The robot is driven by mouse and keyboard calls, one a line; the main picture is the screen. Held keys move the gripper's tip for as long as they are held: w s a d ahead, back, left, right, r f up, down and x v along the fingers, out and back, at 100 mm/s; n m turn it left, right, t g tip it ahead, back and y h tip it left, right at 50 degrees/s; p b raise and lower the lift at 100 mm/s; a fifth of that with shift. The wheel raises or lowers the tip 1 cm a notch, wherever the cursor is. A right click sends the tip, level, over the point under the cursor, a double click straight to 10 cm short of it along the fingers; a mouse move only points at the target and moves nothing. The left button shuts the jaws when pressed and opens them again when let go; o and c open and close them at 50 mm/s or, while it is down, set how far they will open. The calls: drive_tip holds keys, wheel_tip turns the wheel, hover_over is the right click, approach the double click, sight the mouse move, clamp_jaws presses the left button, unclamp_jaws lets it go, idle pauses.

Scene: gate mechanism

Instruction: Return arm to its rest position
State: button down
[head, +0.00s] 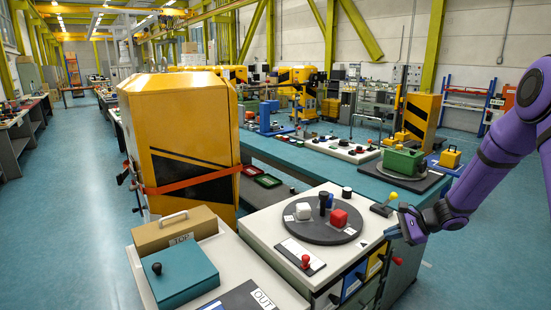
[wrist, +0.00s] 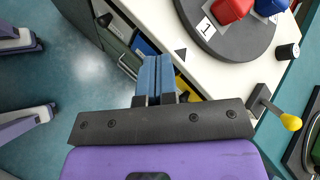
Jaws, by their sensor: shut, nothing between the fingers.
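My purple arm (head: 505,150) reaches in from the right edge in the head view. My gripper (head: 393,232) is at the right front edge of the white-topped cabinet. In the wrist view my gripper (wrist: 157,62) shows two blue fingers side by side, shut with nothing between them. The fingers lie over the cabinet's edge and drawer fronts in that view, apart from the turntable. I cannot tell the exact gap between the fingertips and the cabinet.
A dark turntable (head: 285,231) carries a white block (head: 303,210), a red block (head: 338,218) and a blue block. A yellow-knobbed lever (head: 392,197) stands close to my gripper; it also shows in the wrist view (wrist: 290,122). Open floor (head: 445,265) lies right of the cabinet.

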drive_tip(key=s+a+r+n+g+h, duration=0.15)
drive_tip(key=s+a+r+n, duration=0.3)
drive_tip(key=s+r, duration=0.5)
drive_tip(key=s+a+r+n+g+h, duration=0.1)
drive_tip(key=s+a+r+n+h, duration=0.35)
drive_tip(key=r, duration=0.85)
drive_tip(key=s+d+r+n+t+h, duration=0.1)
drive_tip(key=s+r+n, duration=0.2)
drive_tip(key=s, duration=0.9)
drive_tip(key=s+d+r+n+t+h, duration=0.2)
drive_tip(key=s+r+n, duration=0.2)
drive_tip(key=s, duration=0.9)
drive_tip(key=shift+d+r+h, duration=0.2)
drive_tip(key=shift+r+h, duration=0.1)
drive_tip(key=shift+r, duration=0.55)
